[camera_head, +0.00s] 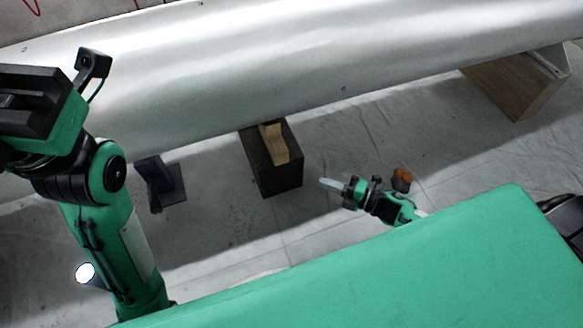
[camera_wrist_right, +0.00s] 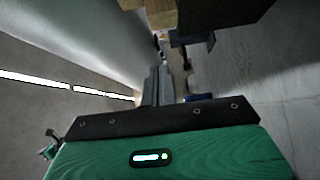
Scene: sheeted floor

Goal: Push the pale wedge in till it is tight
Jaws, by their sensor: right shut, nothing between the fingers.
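The pale wooden wedge (camera_head: 273,143) lies on top of a dark block (camera_head: 280,181), its far end at the lower edge of a big silver hull-like body (camera_head: 230,75). How tight it sits I cannot tell. In the right wrist view, pale wood that looks like the wedge (camera_wrist_right: 160,16) shows at the top edge, beside the dark block (camera_wrist_right: 225,14). My right gripper (camera_head: 328,184) is shut and empty, right of the dark block and apart from the wedge. My left gripper's body (camera_head: 35,105) is at the far left; its fingers do not show.
A dark stand (camera_head: 163,186) is on the floor left of the block. A larger wooden block (camera_head: 515,86) supports the silver body at the right. An orange-brown object (camera_head: 402,178) shows behind my right wrist. The pale sheeted floor (camera_head: 335,140) between the blocks is clear.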

